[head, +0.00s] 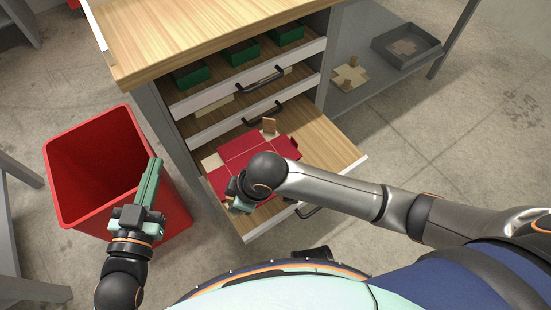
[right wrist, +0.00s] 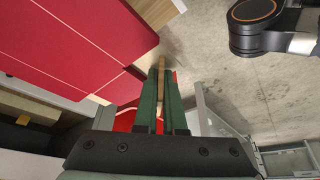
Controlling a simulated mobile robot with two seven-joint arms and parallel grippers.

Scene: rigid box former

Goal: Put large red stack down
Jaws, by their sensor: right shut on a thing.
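The large red stack (head: 240,148) is made of flat red box blanks and lies over the open bottom drawer (head: 335,155), level with its wooden floor as far as I can tell. Whether it touches the floor is unclear. My right gripper (head: 238,190) is at the stack's near left edge, partly hidden by my wrist. In the right wrist view, its green fingers (right wrist: 161,95) are shut on a thin brown edge beside the red stack (right wrist: 80,40). My left gripper (head: 150,182) is apart from the stack, over the red bin's right side; its finger gap is not clear.
The red bin (head: 88,122) stands left of the drawer cabinet. Upper drawers hold green trays (head: 240,53). A small brown upright block (head: 269,125) stands behind the stack. A grey tray (head: 407,46) and a cardboard piece (head: 350,76) are on the right shelf. Bare drawer floor shows right of the stack.

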